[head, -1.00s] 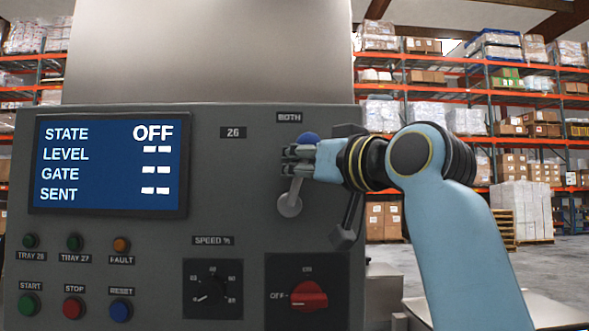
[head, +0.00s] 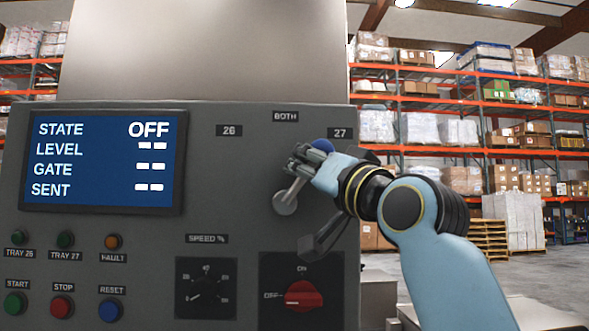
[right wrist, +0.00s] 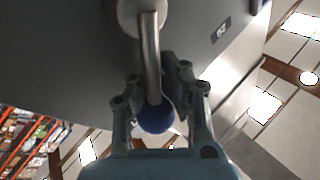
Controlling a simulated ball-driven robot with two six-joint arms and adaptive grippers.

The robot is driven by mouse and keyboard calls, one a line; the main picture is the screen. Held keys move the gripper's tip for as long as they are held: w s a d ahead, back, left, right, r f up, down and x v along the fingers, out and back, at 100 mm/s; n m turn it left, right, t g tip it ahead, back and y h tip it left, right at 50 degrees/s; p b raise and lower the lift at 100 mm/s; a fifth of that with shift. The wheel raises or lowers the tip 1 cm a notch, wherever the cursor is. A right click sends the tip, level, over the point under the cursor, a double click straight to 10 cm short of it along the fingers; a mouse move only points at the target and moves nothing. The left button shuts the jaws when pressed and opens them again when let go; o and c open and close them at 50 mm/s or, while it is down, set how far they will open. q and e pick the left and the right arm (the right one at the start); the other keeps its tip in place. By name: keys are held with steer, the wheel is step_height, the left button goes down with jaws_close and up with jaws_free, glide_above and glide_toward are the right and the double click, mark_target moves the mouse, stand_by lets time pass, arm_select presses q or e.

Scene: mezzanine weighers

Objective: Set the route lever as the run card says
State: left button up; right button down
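The route lever (head: 291,192) has a grey rod, a round pivot and a blue ball knob (head: 322,146). It leans up and right, towards the 27 label (head: 340,133) and away from the 26 label (head: 229,130) and BOTH label (head: 285,117). My right gripper (head: 305,158) is at the knob, partly covering the lever. In the right wrist view its fingers (right wrist: 155,95) close around the lever's knob (right wrist: 156,118), one on each side. My left gripper is out of view. No run card shows.
The grey panel (head: 230,180) carries a screen (head: 103,160) reading STATE OFF, with dashes for LEVEL, GATE and SENT. Below are several buttons, a speed dial (head: 206,295) and a red switch (head: 304,296) pointing at OFF. Racks stand behind.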

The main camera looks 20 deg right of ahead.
steer(key=shift+f, duration=0.3)
